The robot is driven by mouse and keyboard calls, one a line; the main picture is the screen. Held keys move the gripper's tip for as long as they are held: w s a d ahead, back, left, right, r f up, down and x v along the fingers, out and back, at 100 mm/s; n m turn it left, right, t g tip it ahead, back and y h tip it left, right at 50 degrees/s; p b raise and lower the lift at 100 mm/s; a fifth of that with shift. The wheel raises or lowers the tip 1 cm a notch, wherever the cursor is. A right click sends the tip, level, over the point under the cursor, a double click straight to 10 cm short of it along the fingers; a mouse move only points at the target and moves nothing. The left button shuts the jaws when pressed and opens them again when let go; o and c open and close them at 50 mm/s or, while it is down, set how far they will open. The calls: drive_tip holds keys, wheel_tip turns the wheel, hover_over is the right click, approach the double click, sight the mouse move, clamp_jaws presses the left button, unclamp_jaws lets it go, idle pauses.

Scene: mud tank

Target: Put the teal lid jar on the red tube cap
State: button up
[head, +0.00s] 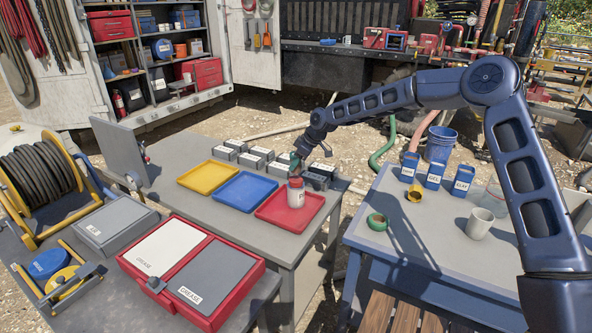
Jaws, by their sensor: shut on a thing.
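A white tube with a red cap (296,183) stands upright in the red tray (272,215) on the grey table. My gripper (298,160) is over the far side of that tray, at the end of my arm reaching in from the right. It is shut on the teal lid jar (294,158), of which only a small teal part shows. In the picture the jar appears just above the red cap. I cannot tell whether the two touch.
Yellow (208,177) and blue (246,191) trays lie left of the red tray. Several grey labelled boxes (262,154) stand behind. A red grease case (190,270) is in front. The blue table (430,235) on the right holds a mug (480,223), a green tape roll (376,222) and blue boxes.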

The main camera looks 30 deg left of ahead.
sight(296, 169)
drive_tip(key=shift+f, duration=1.7)
drive_tip(key=shift+f, duration=0.1)
drive_tip(key=o, duration=1.1)
drive_tip(key=shift+c, duration=0.2)
drive_tip(key=v, duration=1.2)
